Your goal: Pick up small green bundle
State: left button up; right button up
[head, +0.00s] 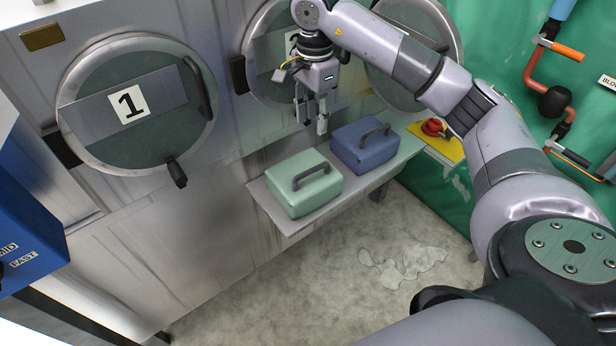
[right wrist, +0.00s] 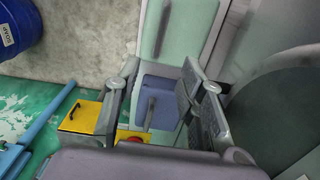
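The small green bundle (head: 303,187) is a pale green box-like block with a dark grey handle on top. It sits on the left part of a light shelf (head: 285,226) below the drum doors. In the right wrist view part of the green bundle (right wrist: 190,30) shows at the top. My right gripper (head: 312,120) is above and behind the bundles, pointing down, with its fingers apart and nothing between them. It is clear of the green bundle. The right wrist view also shows its spread fingers (right wrist: 160,70). My left gripper is not in view.
A blue bundle (head: 364,147) with a dark handle sits right of the green one. A yellow panel with a red knob (head: 433,128) is beyond it. Round drum door 1 (head: 137,103) is at left, and pipes (head: 556,100) run along the green wall. A blue drum (right wrist: 17,27) shows in the wrist view.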

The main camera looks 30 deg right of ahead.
jog(key=p, duration=0.3)
send_over(311, 169)
jog(key=f, duration=0.9)
jog(key=shift+s+d, duration=0.1)
jog(key=shift+d, duration=0.1)
jog(key=shift+a+f+p, duration=0.1)
jog(key=shift+f+p, duration=0.3)
jog(key=shift+f, duration=0.15)
notch_tip(311, 169, down, 4)
jog(key=shift+f+p, duration=0.1)
jog(key=shift+p, duration=1.1)
jog(key=shift+f, duration=0.25)
jog(key=shift+c, duration=0.4)
grip_shut()
jog(key=shift+r, duration=0.15)
